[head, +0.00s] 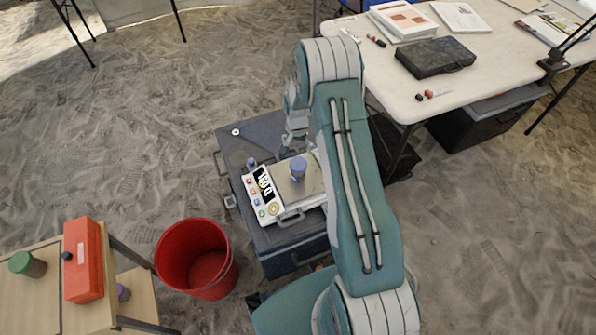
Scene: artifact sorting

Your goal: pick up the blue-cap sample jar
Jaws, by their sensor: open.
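A jar with a blue-purple cap (298,168) stands upright on the plate of a white scale (287,217). The scale lies on a dark case (232,150) on the sandy floor. My gripper (291,146) is open, just behind and above the jar in the picture, and looks apart from it. My arm hides part of the gripper and the right side of the case. A smaller blue-topped item (251,163) stands on the case, left of the jar.
A red bucket (196,259) stands left of the case. A wooden shelf (30,300) at lower left holds a green-capped jar (27,264), an orange-red box (83,260) and, lower down, a purple-capped jar (122,292). A white table (480,85) stands at upper right.

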